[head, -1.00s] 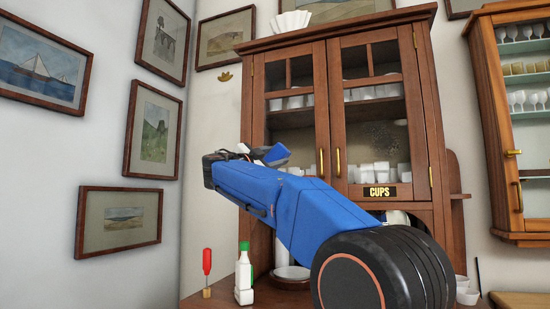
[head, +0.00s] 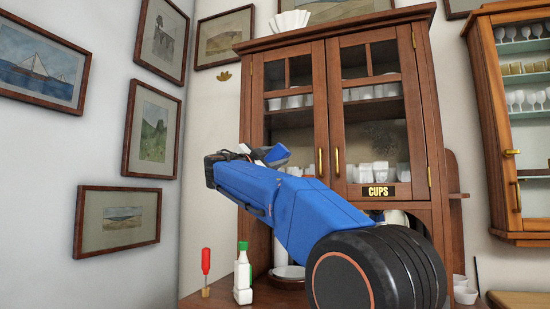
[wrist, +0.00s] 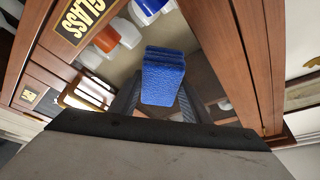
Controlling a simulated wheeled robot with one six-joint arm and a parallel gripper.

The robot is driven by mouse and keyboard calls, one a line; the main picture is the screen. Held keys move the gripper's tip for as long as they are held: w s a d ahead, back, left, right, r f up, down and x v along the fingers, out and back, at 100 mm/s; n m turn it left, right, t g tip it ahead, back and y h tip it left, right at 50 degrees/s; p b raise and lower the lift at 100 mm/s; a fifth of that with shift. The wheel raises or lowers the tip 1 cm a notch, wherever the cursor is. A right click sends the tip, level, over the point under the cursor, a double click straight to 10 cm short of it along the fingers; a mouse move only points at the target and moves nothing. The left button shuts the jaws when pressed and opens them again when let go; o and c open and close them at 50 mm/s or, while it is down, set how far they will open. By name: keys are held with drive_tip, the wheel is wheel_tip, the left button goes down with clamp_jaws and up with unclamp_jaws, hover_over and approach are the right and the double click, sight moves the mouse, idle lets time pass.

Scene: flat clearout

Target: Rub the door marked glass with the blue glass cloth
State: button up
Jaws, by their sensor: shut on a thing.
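In the wrist view my gripper (wrist: 160,100) is shut on a blue cloth pad (wrist: 163,78), which stands out between the dark fingers. The door marked GLASS (wrist: 78,20) has a brown wooden frame (wrist: 240,60) around a pane. The pad is in front of this pane. I cannot tell whether it touches. Orange, white and blue shapes show at the pane, beyond the pad.
The tall cabinet has a door marked CUPS (head: 378,191) and brass handles. A green-capped bottle (head: 243,275) and a red-handled tool (head: 206,270) stand at its lower left. A lighter wooden wall cabinet (head: 490,110) hangs at right. Framed pictures (head: 118,222) line the left wall.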

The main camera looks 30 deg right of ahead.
sight(285, 156)
drive_tip(key=shift+d, duration=0.1)
drive_tip(key=shift+d, duration=0.1)
drive_tip(key=shift+s+d, duration=0.6)
drive_tip(key=shift+s, duration=0.2)
drive_tip(key=shift+s+d, duration=0.55)
drive_tip(key=shift+s, duration=0.2)
drive_tip(key=shift+w, duration=0.1)
drive_tip(key=shift+w+a, duration=0.6)
drive_tip(key=shift+w, duration=0.25)
drive_tip(key=shift+w+a, duration=0.55)
drive_tip(key=shift+w, duration=0.3)
drive_tip(key=shift+c, duration=0.5)
drive_tip(key=shift+s+a, duration=0.95)
drive_tip(key=shift+a, duration=0.2)
drive_tip(key=shift+s+a, duration=0.95)
drive_tip(key=shift+a, duration=0.2)
